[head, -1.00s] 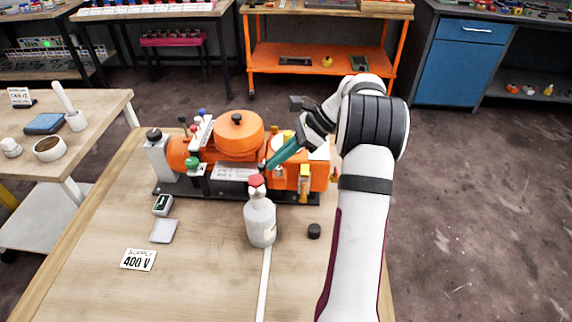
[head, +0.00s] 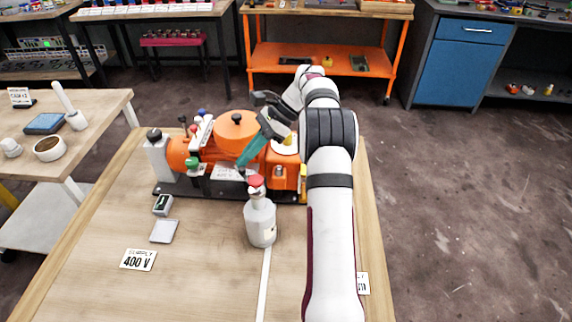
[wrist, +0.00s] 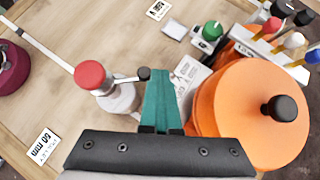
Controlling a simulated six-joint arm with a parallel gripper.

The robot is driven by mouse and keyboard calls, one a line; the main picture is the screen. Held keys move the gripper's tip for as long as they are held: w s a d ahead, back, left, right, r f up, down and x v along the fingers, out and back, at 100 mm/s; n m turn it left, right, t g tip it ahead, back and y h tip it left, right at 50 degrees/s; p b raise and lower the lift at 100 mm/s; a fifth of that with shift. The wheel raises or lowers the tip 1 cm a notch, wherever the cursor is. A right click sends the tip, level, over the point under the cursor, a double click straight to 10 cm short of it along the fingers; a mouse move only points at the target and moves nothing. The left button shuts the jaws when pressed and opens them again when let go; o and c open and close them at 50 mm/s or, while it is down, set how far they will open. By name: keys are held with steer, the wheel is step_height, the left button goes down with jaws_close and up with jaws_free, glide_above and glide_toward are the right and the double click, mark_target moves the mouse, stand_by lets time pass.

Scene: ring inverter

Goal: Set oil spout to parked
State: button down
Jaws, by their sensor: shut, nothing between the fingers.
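A grey bottle (head: 260,222) with a red cap (head: 256,181) stands upright on the table in front of the orange machine. In the wrist view the bottle (wrist: 120,98) has its red cap (wrist: 90,75) on the left, and a thin rod with a black knob (wrist: 143,73) reaches right from it; this may be the oil spout, but I cannot tell for sure. In the wrist view the fingertips (wrist: 158,76) are right beside the black knob; contact is unclear.
The orange machine (head: 282,178) with its round lid (head: 236,128) lies close behind and beside my gripper. A 400 V card (head: 138,260) and a grey square plate (head: 164,231) lie at left. A 50 mm card (wrist: 42,147) lies in the wrist view. The front-left table is clear.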

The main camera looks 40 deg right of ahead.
steer(key=shift+w+a, duration=0.2)
steer(key=shift+a, duration=0.5)
steer(key=shift+s, duration=0.1)
stand_by(0.9)
steer(key=shift+s, duration=0.85)
steer(key=w+v, duration=0.1)
steer(key=v, duration=1)
steer(key=shift+r, duration=0.3)
steer(key=shift+d, duration=0.15)
steer(key=s+d+f+m+t+h, duration=0.1)
steer(key=s+d+m+t, duration=0.2)
steer(key=s+d, duration=0.4)
steer(key=s+m, duration=0.1)
steer(key=s, duration=0.2)
steer(key=shift+d+m+h, duration=0.3)
steer(key=shift+d, duration=0.05)
